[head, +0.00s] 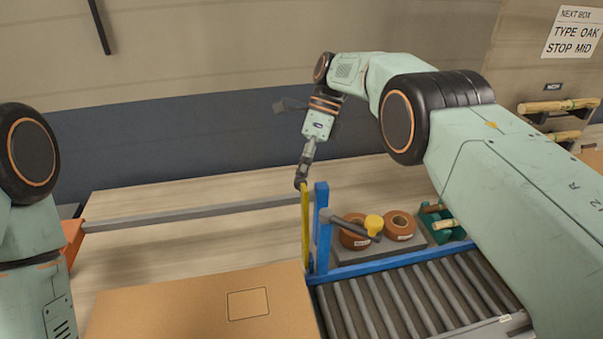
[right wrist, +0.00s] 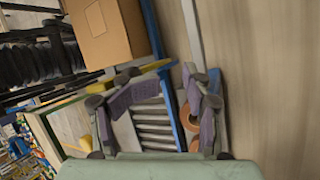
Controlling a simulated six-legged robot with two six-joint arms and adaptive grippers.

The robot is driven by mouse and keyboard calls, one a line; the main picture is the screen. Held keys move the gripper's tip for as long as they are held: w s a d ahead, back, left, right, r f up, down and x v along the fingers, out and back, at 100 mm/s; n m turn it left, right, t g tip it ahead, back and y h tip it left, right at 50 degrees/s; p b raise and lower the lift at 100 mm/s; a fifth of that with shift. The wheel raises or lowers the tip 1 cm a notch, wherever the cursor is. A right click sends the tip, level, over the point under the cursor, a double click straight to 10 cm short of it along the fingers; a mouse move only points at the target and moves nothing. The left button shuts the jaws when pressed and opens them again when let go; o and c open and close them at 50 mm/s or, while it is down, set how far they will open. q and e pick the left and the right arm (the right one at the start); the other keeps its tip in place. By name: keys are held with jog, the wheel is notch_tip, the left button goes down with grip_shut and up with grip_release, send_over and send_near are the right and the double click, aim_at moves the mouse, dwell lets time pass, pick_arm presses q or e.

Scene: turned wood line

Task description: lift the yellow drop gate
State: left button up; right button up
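The yellow drop gate (head: 305,225) stands upright as a thin strip beside a blue post (head: 322,225), at the end of the roller conveyor, just behind the cardboard box. My right gripper (head: 302,182) points down at the gate's top edge; whether it touches cannot be told. In the right wrist view, my right gripper (right wrist: 162,78) has its fingers spread apart, and a yellow piece of the gate (right wrist: 156,66) shows between and beyond the tips. My left arm shows at the left edge, but its gripper is out of view.
A closed cardboard box (head: 200,305) fills the front. The roller conveyor (head: 400,300) lies to its right. A grey rail (head: 190,212) runs left from the gate.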

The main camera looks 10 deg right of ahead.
notch_tip(320, 180, up, 10)
dwell(0.5)
jog(key=shift+w, duration=0.15)
